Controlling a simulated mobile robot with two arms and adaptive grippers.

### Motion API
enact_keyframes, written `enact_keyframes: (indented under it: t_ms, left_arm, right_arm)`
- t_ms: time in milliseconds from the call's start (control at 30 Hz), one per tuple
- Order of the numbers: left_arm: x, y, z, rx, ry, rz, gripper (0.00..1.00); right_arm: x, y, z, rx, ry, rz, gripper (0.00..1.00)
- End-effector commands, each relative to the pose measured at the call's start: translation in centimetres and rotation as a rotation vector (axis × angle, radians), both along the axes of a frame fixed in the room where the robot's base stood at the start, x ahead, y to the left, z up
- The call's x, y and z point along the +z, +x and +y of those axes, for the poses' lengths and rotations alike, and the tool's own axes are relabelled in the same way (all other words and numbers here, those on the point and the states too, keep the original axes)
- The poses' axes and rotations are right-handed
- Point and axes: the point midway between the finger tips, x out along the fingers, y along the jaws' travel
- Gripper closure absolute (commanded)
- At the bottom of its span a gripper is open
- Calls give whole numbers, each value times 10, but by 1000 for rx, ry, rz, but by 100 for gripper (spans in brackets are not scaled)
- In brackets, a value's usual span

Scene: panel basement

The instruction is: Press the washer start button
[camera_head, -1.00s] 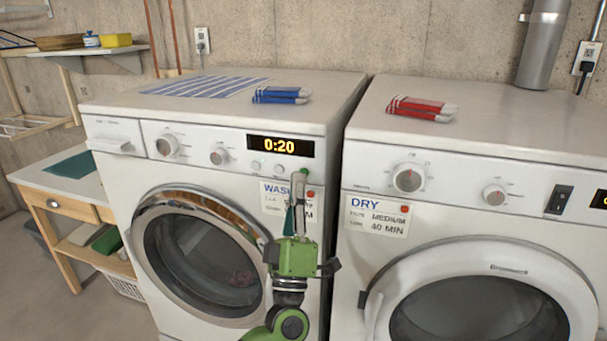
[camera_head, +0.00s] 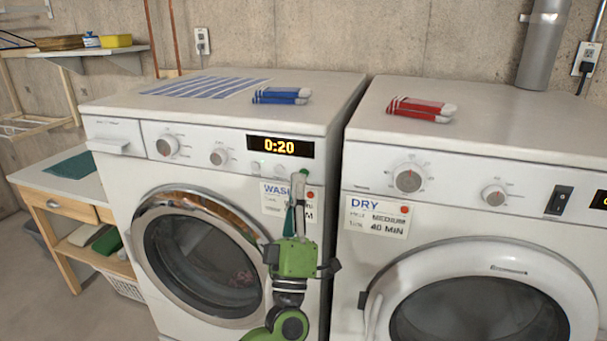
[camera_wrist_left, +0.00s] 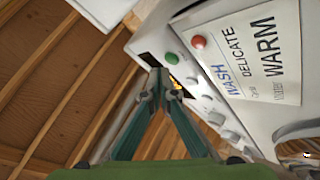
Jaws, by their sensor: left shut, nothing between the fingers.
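The white washer (camera_head: 112,150) stands left of the dryer, its round door closed. Its display (camera_head: 280,146) reads 0:20. A small green button (camera_head: 304,171) sits below the display's right end, and it also shows in the left wrist view (camera_wrist_left: 171,58). My left gripper (camera_head: 299,175) points up in front of the washer panel, shut and empty. Its fingertips (camera_wrist_left: 160,77) are close to the green button, slightly beside it in the wrist view. I cannot tell whether they touch the panel. My right gripper is in neither view.
A WASH card (camera_head: 272,197) with a red dot (camera_head: 309,195) is partly behind my left gripper. The dryer (camera_head: 450,150) stands close on the right. Blue socks (camera_head: 281,95) and red socks (camera_head: 421,108) lie on the tops. A wooden table (camera_head: 45,180) is at left.

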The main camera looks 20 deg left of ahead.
Motion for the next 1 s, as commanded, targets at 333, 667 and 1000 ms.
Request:
enact_keyframes:
  t_ms: [333,667,1000]
  left_arm:
    - [0,8,0,1,-1,-1,100]
    - [0,8,0,0,0,0,100]
    - [0,12,0,0,0,0,100]
  right_arm:
    - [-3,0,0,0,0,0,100]
    - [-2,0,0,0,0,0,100]
    - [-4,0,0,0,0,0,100]
